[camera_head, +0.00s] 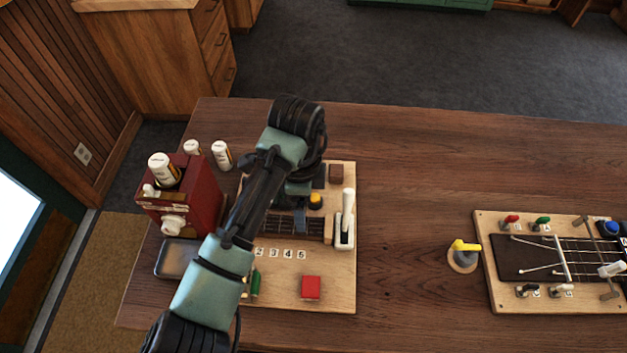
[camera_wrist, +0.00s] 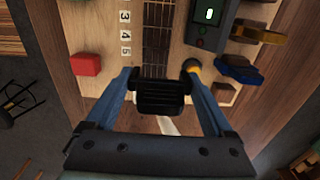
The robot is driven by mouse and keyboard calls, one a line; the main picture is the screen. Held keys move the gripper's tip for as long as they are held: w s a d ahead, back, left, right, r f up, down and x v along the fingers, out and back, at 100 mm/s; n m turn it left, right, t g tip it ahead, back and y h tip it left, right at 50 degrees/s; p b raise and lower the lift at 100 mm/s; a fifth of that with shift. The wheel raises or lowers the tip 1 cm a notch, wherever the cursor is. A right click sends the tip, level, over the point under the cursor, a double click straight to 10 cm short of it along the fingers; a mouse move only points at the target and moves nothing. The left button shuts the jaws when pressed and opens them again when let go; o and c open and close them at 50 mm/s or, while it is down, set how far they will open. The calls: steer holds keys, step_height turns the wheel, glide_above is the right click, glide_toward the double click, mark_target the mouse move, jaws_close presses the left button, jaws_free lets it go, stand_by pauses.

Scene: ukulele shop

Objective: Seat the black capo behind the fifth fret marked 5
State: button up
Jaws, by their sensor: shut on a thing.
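The black capo (camera_wrist: 160,96) is between the two blue fingers of my gripper (camera_wrist: 160,88) in the wrist view, and the gripper is shut on it. The strung fretboard (camera_wrist: 158,30) lies just beyond the capo in that view; I cannot tell whether they touch. White number tags run beside it, and the tag 5 (camera_wrist: 125,51) is the nearest to the capo. In the head view my gripper (camera_head: 299,222) is over the fretboard (camera_head: 312,228), largely hidden by my arm, and the capo is hidden. The number tags (camera_head: 287,254) show in front of the fretboard.
A red block (camera_head: 311,287) and a white lever (camera_head: 345,225) stand on the wooden board (camera_head: 335,290) near the fretboard. A yellow knob (camera_head: 315,200) is close behind my gripper. A red dispenser (camera_head: 185,195) stands left. The table between the two boards is mostly clear.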

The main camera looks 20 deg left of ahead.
steer(key=shift+s+f, duration=0.2)
steer(key=shift+s, duration=0.3)
steer(key=shift+s+f, duration=0.1)
steer(key=shift+f, duration=0.15)
steer(key=shift+w+f+b, duration=0.2)
steer(key=shift+f+b, duration=0.75)
steer(key=shift+f, duration=0.05)
step_height(320, 180, down, 4)
steer(key=b, duration=0.3)
steer(key=shift+r, duration=0.1)
steer(key=shift+r, duration=0.1)
steer(key=shift+f, duration=0.6)
stand_by(0.4)
steer(key=o, duration=1.1)
steer(key=shift+c, duration=0.2)
